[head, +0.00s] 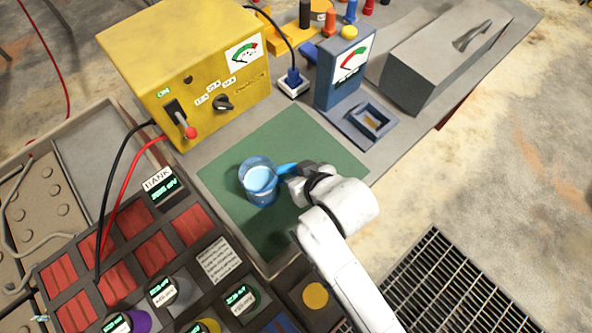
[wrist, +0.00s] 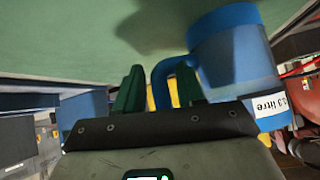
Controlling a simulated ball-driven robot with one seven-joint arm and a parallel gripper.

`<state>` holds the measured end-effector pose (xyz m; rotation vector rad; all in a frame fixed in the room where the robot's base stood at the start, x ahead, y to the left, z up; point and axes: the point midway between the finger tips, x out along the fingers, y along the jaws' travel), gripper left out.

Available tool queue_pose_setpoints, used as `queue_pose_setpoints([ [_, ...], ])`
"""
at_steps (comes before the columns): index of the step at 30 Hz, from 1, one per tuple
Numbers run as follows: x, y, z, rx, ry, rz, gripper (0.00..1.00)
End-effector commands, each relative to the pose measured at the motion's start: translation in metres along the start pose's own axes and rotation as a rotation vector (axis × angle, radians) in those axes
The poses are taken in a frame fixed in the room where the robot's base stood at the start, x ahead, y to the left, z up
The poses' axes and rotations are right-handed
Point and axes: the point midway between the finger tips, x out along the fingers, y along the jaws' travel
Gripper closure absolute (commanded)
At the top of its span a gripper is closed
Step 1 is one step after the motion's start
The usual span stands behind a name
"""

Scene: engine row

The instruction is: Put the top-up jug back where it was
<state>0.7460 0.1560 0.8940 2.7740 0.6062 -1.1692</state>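The top-up jug (head: 259,182) is a see-through blue jug with pale contents, at the green mat (head: 225,172) in the head view. I cannot tell whether its base touches the mat. Its blue handle points right, towards my gripper (head: 291,171). In the wrist view the jug (wrist: 238,62) fills the upper right, with part of a "litre" label showing. The green fingers of my gripper (wrist: 160,92) stand apart, with the handle's bar between them and narrow gaps beside it.
A yellow machine (head: 185,75) stands behind the mat, and a blue meter (head: 345,72) with a small tray stands behind right. A grey toolbox (head: 445,55) is further right. The battery bank (head: 135,255) with cables lies front left. A floor grate (head: 440,285) is front right.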

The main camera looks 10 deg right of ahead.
Motion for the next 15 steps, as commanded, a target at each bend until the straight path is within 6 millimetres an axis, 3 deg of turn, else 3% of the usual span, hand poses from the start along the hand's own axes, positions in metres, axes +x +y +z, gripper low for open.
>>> queue_pose_setpoints([
  [3,0.000,0.000,0.000,0.000,0.000,0.000,0.52],
  [11,-0.002,0.000,-0.002,0.000,0.000,0.000,0.52],
  [15,-0.014,0.000,-0.001,0.000,0.000,0.000,0.52],
])
